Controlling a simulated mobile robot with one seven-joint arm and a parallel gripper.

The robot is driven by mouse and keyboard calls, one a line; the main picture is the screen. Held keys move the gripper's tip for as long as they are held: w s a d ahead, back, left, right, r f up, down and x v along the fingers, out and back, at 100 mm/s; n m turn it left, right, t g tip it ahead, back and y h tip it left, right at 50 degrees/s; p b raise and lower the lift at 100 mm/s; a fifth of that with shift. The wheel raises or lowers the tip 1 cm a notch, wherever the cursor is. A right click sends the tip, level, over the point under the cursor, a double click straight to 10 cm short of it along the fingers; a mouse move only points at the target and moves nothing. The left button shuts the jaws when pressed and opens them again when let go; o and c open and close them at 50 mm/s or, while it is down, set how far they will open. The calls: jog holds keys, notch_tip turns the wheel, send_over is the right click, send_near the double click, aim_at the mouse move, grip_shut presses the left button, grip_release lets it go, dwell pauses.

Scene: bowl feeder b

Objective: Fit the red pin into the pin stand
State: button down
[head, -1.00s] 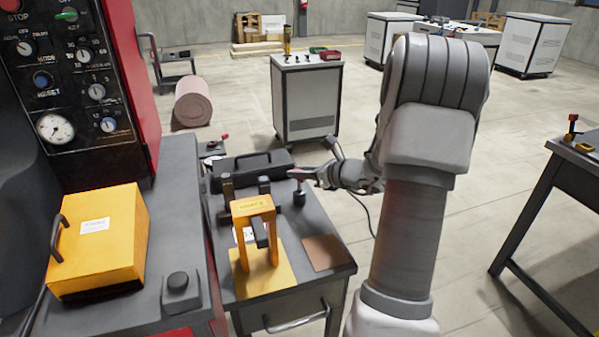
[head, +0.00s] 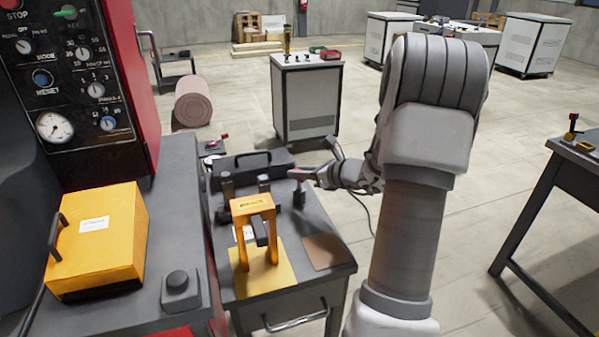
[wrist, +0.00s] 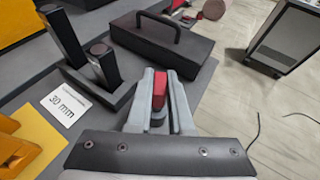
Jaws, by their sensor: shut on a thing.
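My gripper (wrist: 160,76) is shut on the red pin (wrist: 160,92), which sits between its two grey fingers in the wrist view. In the head view my gripper (head: 303,174) reaches in from the right over the bench, and a little red of the pin shows at the fingertips. A short dark upright cylinder, which looks like the pin stand (head: 299,197), is directly under the fingertips. The fingers hide the lower end of the pin, so I cannot tell whether it is inside the stand or just above it.
A black case with a handle (head: 250,168) lies behind the stand. A two-post dark block (wrist: 100,75) and a yellow frame on a yellow plate (head: 262,278) stand to the left. A brown square pad (head: 324,251) lies in front, near the bench's right edge.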

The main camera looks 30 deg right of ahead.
aim_at(299, 182)
jog(key=shift+f+b, duration=1.6)
jog(key=shift+b, duration=0.1)
dwell(5.1)
jog(key=c, duration=0.7)
grip_release()
jog(key=shift+c, duration=0.2)
jog(key=shift+s, duration=0.1)
